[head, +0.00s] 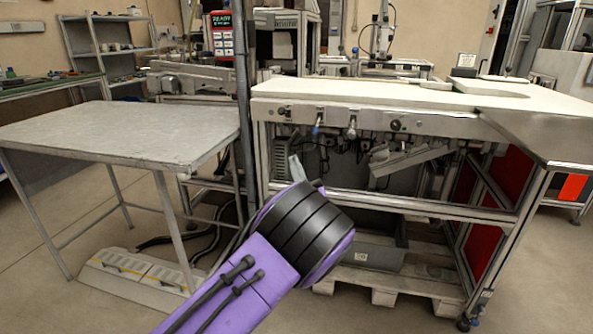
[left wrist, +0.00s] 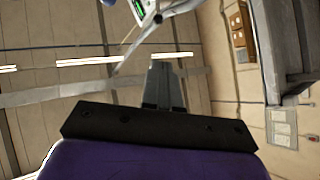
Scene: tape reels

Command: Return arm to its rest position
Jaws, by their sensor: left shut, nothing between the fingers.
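My left arm (head: 237,285), purple with a black ribbed joint, reaches up from the bottom of the head view, in front of the workbench. In the left wrist view my left gripper (left wrist: 163,70) is shut, its dark fingers together with nothing between them. It points toward a wall and lights, clear of any surface. The gripper's fingers are hard to make out in the head view. My right gripper is in neither view. No tape reels can be made out.
A grey table (head: 120,132) stands empty on the left. A white-topped workbench (head: 400,102) stands at centre right, with a grey bin (head: 372,254) and a wooden pallet below. A dark post (head: 243,100) rises between them.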

